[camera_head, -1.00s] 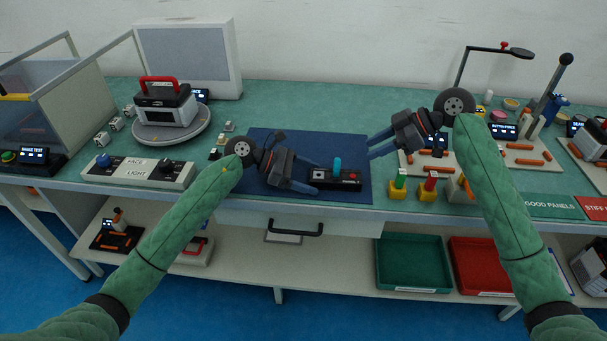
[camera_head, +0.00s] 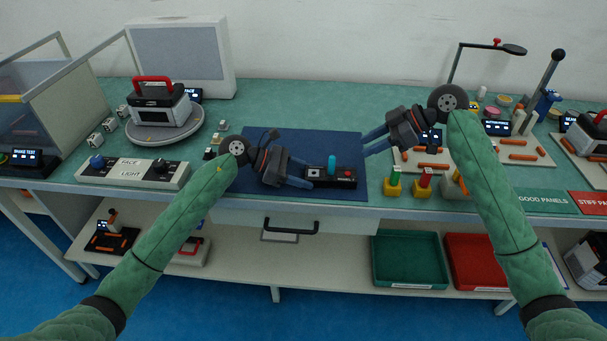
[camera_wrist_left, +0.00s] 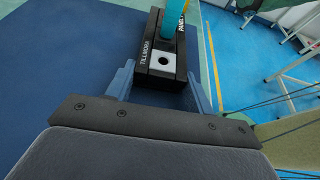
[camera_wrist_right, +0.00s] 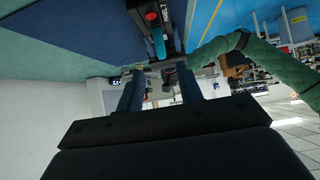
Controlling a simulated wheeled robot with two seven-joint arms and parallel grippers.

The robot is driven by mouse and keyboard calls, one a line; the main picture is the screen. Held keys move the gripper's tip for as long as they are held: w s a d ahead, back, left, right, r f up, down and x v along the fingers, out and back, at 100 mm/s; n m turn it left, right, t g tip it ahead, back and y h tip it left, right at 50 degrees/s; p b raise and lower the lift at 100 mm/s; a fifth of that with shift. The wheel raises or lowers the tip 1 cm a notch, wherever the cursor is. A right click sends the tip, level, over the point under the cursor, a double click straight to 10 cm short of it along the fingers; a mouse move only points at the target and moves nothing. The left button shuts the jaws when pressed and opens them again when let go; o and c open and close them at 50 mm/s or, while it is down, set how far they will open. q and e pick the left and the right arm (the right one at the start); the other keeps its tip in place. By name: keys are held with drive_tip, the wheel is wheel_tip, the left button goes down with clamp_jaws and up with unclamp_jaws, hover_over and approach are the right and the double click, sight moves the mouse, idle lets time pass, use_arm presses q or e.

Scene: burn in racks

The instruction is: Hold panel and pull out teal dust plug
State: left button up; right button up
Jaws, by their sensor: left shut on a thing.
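The black panel (camera_head: 343,179) lies on the blue mat (camera_head: 350,145). It has a silver socket at its left end and a red button at its right. The teal dust plug (camera_head: 332,165) stands upright in its middle; it also shows in the left wrist view (camera_wrist_left: 174,14). My left gripper (camera_head: 309,180) is shut on the panel's left end, its fingers on either side in the left wrist view (camera_wrist_left: 162,88). My right gripper (camera_head: 368,142) is open and empty, above and right of the panel. The plug also shows beyond its fingers in the right wrist view (camera_wrist_right: 158,44).
Yellow-based green and red plugs (camera_head: 424,183) stand right of the mat. A tan board (camera_head: 480,152) with orange pieces lies behind them. A light control box (camera_head: 135,172) is at left. Green (camera_head: 410,286) and red (camera_head: 447,262) bins sit on the shelf below.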

idle(0.4)
drive_tip(key=shift+o, duration=0.6)
wheel_tip(320, 180, up, 3)
drive_tip(key=n+g+h, duration=0.1)
drive_tip(key=h, duration=0.3)
hover_over(332, 157)
drive_tip(key=shift+s+d+r, duration=0.2)
drive_tip(key=shift+s+d, duration=0.05)
drive_tip(key=shift+s, duration=0.1)
drive_tip(key=shift+w+a+r+m+t+h, duration=0.1)
drive_tip(key=shift+w+r+t+h, duration=0.05)
drive_tip(key=shift+h, duration=0.9)
drive_tip(key=shift+w+a+r+m+t+h, duration=0.1)
drive_tip(key=shift+h, duration=1)
drive_tip(key=shift+w+a+r+m+t+h, duration=0.1)
drive_tip(key=shift+w+r+t+h, duration=0.05)
drive_tip(key=shift+h, duration=0.9)
wheel_tip(332, 157, down, 12)
drive_tip(key=shift+r, duration=0.1)
